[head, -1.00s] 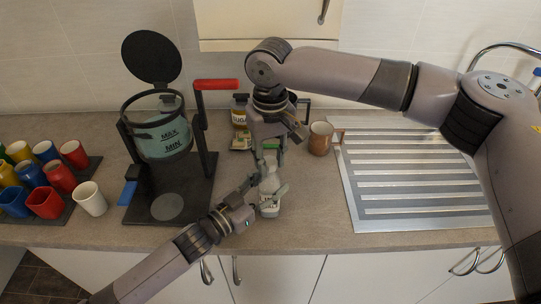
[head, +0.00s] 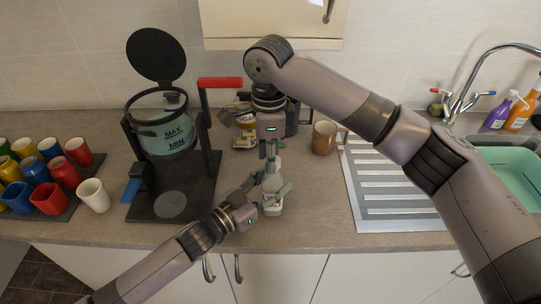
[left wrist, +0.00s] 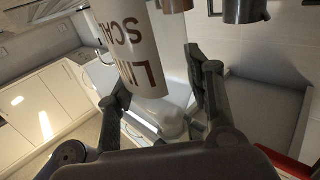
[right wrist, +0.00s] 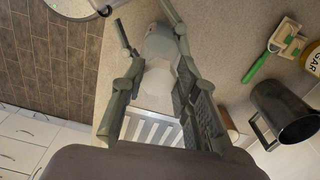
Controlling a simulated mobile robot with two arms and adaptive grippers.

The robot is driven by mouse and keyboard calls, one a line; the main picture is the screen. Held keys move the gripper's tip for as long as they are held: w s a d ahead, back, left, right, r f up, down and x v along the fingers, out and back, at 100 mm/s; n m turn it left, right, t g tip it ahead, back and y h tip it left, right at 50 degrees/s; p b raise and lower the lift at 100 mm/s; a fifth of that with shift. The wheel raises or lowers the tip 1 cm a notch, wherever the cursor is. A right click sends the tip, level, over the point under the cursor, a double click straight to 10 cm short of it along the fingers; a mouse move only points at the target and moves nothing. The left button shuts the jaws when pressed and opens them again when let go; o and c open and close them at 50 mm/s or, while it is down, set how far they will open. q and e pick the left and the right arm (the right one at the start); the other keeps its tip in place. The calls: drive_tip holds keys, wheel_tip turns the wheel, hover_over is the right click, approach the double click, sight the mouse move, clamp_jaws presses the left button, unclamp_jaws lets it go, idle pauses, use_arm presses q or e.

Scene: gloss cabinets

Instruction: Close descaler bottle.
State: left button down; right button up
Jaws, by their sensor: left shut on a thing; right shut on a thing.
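The white descaler bottle (head: 271,187) stands upright near the counter's front edge, partly hidden by my grippers. My left gripper (head: 266,190) is shut around its body from the left. In the left wrist view, the bottle's labelled body (left wrist: 130,45) appears upside down between the fingers. My right gripper (head: 271,158) points down from above and is shut at the bottle's top. In the right wrist view, a pale rounded cap (right wrist: 157,82) shows between its fingers, in line with the bottle. I cannot tell whether the cap is seated or tight.
A black machine with a clear tank (head: 165,135) and red handle stands left of the bottle. Several coloured cups (head: 50,175) are further left. Behind are a sugar jar (head: 245,118) and a copper mug (head: 324,137). A ridged drainboard (head: 390,190) lies right.

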drive_tip(key=m, duration=0.4)
drive_tip(key=shift+w+m, duration=0.2)
drive_tip(key=shift+m, duration=0.1)
drive_tip(key=o, duration=0.7)
drive_tip(key=shift+r, duration=2.25)
